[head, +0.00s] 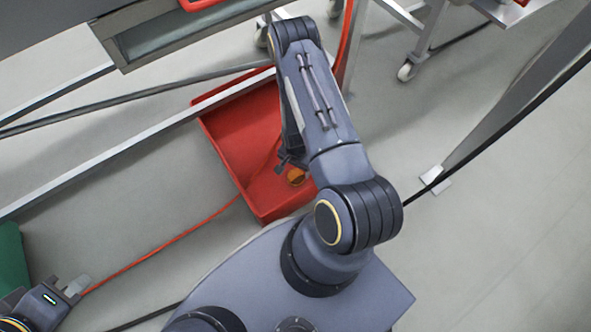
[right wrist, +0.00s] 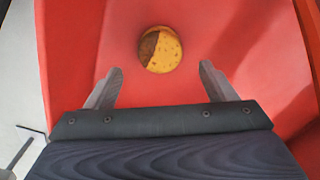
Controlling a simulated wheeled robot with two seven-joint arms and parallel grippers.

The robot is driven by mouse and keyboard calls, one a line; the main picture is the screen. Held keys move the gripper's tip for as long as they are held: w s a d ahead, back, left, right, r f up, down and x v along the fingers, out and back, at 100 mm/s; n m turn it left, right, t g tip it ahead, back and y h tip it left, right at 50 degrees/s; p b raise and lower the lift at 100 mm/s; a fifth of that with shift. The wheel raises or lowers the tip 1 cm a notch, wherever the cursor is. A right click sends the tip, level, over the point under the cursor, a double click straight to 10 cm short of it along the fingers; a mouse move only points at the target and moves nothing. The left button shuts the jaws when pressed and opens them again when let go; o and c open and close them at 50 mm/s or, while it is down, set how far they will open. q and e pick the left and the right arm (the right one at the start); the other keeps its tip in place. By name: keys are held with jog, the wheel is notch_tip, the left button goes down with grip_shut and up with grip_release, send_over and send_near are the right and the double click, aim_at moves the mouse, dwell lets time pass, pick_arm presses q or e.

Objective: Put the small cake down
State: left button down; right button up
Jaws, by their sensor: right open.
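The small cake (right wrist: 160,49) is a round yellow piece with a brown patch on its left side. It lies on the floor of a red bin (right wrist: 75,65). In the right wrist view my right gripper (right wrist: 160,80) is open, its two fingers apart, with the cake beyond and between the fingertips, not gripped. In the head view the cake (head: 295,177) shows in the red bin (head: 232,135), close to my right gripper (head: 287,160), which my arm partly covers. My left gripper (head: 80,287) is at the lower left, away from the bin; its finger gap is unclear.
A metal table frame (head: 100,155) crosses above and left of the bin. A red cable (head: 165,243) runs from the lower left to the bin. A caster wheel (head: 406,72) and a slanted post (head: 500,100) stand right. A green object (head: 12,255) is at the left edge.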

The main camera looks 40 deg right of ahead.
notch_tip(320, 180, up, 5)
jog(key=p, duration=0.1)
notch_tip(320, 180, up, 26)
jog(key=n+t+y, duration=0.2)
jog(key=n+t, duration=0.1)
send_over(295, 175)
jog(key=w+a, duration=0.4)
jog(key=s+a+r+n+t+y, duration=0.1)
jog(key=s+a+r+n, duration=0.15)
jog(key=r, duration=0.35)
jog(key=s+a+r+n, duration=0.1)
jog(key=s+r+n, duration=0.15)
jog(key=r, duration=0.35)
jog(key=s+a+r+n, duration=0.2)
jog(key=s+r, duration=0.1)
jog(key=s, duration=0.3)
jog(key=s+a+r+n+t, duration=0.1)
jog(key=s+a+r+n, duration=0.1)
jog(key=s, duration=0.4)
jog(key=shift+a+r+t+y, duration=0.2)
jog(key=shift+r+t+y, duration=0.15)
jog(key=shift+r, duration=0.25)
jog(key=shift+r, duration=0.1)
